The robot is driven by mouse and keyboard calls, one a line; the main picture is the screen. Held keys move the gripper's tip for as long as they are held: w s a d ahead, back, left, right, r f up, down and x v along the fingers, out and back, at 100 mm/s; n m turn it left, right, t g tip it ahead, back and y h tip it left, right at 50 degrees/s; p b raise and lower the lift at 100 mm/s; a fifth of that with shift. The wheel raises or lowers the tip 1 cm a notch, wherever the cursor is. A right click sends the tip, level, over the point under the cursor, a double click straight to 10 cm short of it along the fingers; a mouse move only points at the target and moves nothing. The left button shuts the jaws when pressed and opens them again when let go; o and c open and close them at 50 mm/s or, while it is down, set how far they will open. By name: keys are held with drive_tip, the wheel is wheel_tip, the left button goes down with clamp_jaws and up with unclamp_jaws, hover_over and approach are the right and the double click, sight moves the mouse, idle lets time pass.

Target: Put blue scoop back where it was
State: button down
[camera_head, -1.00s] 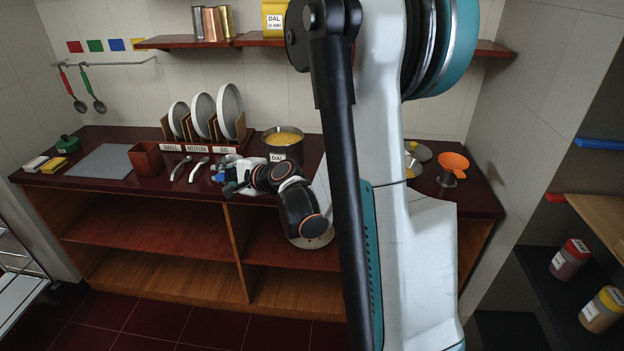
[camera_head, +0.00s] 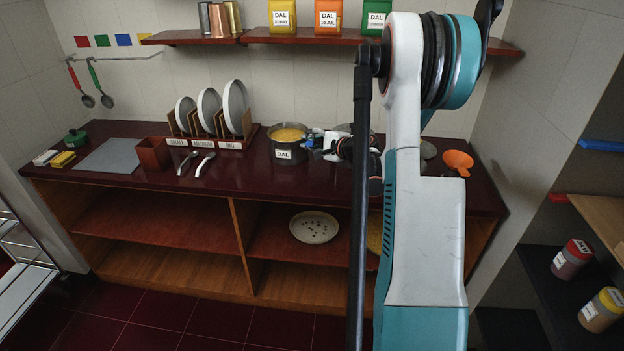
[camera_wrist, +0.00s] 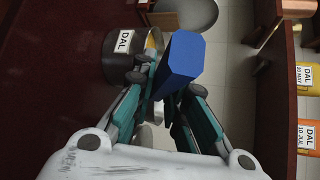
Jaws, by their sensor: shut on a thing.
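My gripper (camera_head: 322,143) is above the counter (camera_head: 245,185), just right of the steel DAL pot (camera_head: 287,150) with yellow contents. In the wrist view, my gripper (camera_wrist: 165,85) is shut on the blue scoop (camera_wrist: 180,58). Its thick blue end sticks up between the fingers; the scoop's bowl cannot be made out. The DAL pot (camera_wrist: 122,62) is close by my left finger. On the wall rail (camera_head: 125,60) hang a red ladle (camera_head: 80,84) and a green ladle (camera_head: 99,82). The rail is bare under the blue square (camera_head: 123,40) and the yellow square (camera_head: 139,39).
A plate rack (camera_head: 215,135) and two metal utensils (camera_head: 195,163) are left of the pot. An orange funnel (camera_head: 458,160) stands on the right. A shelf (camera_head: 330,36) with DAL packets runs above the counter. The board (camera_head: 113,156) at the left is clear.

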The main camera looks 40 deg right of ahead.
wheel_tip(320, 180, down, 14)
drive_tip(key=b, duration=0.3)
drive_tip(key=shift+r+b, duration=0.2)
drive_tip(key=shift+b, duration=0.1)
drive_tip(key=shift+f, duration=0.15)
drive_tip(key=c, duration=1.6)
unclamp_jaws()
drive_tip(key=p+v, duration=0.2)
drive_tip(key=v, duration=1)
drive_tip(key=shift+r, duration=0.2)
